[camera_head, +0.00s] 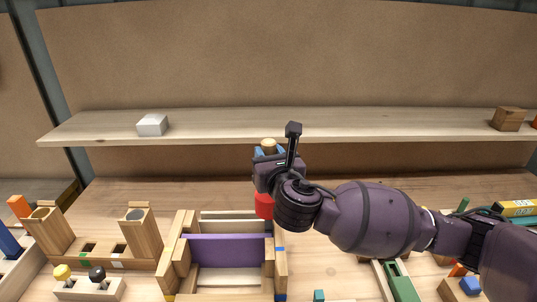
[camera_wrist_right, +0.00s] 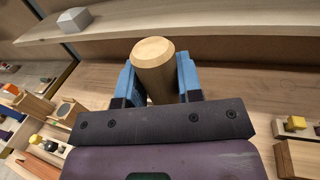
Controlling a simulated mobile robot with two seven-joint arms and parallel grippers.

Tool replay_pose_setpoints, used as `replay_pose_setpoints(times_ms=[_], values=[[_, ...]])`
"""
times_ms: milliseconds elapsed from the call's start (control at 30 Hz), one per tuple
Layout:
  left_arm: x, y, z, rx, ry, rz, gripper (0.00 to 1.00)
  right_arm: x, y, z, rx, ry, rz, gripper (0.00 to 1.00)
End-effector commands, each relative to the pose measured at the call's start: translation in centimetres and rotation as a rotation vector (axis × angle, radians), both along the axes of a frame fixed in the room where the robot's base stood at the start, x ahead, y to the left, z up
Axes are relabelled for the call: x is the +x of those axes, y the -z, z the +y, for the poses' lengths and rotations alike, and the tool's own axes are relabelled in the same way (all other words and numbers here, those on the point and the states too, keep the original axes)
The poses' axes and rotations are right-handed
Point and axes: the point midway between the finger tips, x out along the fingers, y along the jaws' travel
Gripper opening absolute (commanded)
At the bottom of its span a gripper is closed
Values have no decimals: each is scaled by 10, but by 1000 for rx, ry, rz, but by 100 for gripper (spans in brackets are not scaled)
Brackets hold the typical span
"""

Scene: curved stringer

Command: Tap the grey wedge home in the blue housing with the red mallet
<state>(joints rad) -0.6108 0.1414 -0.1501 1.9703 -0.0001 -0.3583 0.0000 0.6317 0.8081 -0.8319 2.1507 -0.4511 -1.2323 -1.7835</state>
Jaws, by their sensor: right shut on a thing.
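The red mallet is upright in my right gripper (camera_head: 268,156). Its red head (camera_head: 264,205) hangs below the gripper, above the back right corner of a wooden frame with a purple panel. In the right wrist view the pale wooden handle (camera_wrist_right: 153,62) stands between the two blue fingers, which are shut on it. I cannot make out the grey wedge or the blue housing for certain in either view; my right arm hides part of the bench. My left gripper is not in view.
The purple-panelled wooden frame (camera_head: 228,250) stands front centre. Wooden blocks with round openings (camera_head: 140,232) are to its left, with a knobbed holder (camera_head: 90,288) in front. A shelf (camera_head: 250,125) carrying a white block (camera_head: 152,125) crosses behind. Green and blue parts lie at right.

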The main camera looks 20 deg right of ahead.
Motion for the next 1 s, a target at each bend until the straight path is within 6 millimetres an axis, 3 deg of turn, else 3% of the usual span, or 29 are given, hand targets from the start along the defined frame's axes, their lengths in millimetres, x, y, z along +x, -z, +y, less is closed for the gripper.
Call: replay_pose_setpoints(times_ms=[33,133,500,833,1000], values=[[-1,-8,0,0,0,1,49,1,-11,0,1,-1,-2,0],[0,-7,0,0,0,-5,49,0,-23,0,0,-1,-4,0],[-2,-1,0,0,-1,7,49,0,-27,0,0,0,-2,0],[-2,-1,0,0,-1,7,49,0,-60,0,1,-1,-3,0],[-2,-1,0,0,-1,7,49,0,-65,0,0,-1,-1,0]])
